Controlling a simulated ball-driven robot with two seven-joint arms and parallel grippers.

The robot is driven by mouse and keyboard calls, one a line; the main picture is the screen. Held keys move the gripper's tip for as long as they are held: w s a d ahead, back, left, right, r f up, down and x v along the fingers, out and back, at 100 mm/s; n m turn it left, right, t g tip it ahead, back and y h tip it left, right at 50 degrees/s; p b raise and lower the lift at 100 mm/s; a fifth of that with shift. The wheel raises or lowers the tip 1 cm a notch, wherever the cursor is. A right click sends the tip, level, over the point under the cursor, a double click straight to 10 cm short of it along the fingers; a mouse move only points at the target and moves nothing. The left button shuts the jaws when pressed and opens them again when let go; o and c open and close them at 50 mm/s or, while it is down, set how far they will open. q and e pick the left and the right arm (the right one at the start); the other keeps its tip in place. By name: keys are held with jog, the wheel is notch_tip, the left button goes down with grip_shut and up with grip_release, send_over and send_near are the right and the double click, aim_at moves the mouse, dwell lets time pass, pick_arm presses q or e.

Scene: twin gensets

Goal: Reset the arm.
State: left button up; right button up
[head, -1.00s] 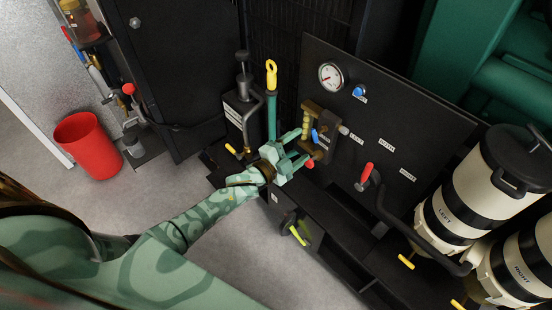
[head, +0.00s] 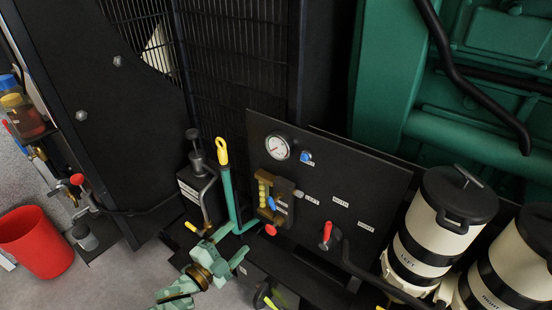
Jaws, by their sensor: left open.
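My left gripper (head: 245,241) is at the bottom centre of the head view, its green fingers spread apart with nothing between them. It is below and left of the brass valve block (head: 277,195), which has a blue lever (head: 271,203) and a red-tipped lever (head: 271,230). The fingers look apart from these levers, though the depth is hard to judge. A green dipstick tube with a yellow ring handle (head: 222,151) stands just behind the gripper. My right gripper is not in view.
The black panel (head: 375,195) carries a gauge (head: 278,147), a blue button (head: 306,156) and a red-handled lever (head: 326,235). Cream canisters labelled LEFT (head: 422,245) and RIGHT (head: 505,265) stand at right. A red bucket (head: 35,243) is on the floor at left.

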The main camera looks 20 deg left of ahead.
pick_arm(q)
jog(key=s+a+f+n+g+y, duration=0.2)
jog(key=f+n, duration=0.1)
jog(key=f, duration=0.3)
jog(key=s+a+f+n+g+y, duration=0.1)
jog(key=a+f+n+y, duration=0.1)
jog(key=f, duration=0.4)
jog(key=s+a+f+n+g+y, duration=0.2)
jog(key=s+f+n+g, duration=0.4)
jog(key=s+f, duration=1)
jog(key=s+d+f+g, duration=0.1)
jog(key=s+f+g, duration=0.1)
jog(key=s, duration=0.6)
jog(key=s+d+f+n+g, duration=0.1)
jog(key=s+d+f+g, duration=0.1)
jog(key=s, duration=0.7)
jog(key=s+d+f+n+g, duration=0.1)
jog(key=s+f+g, duration=0.2)
jog(key=s, duration=0.5)
jog(key=shift+s+d+f, duration=0.2)
jog(key=shift+s+f, duration=0.05)
jog(key=shift+f, duration=0.1)
jog(key=shift+w, duration=0.1)
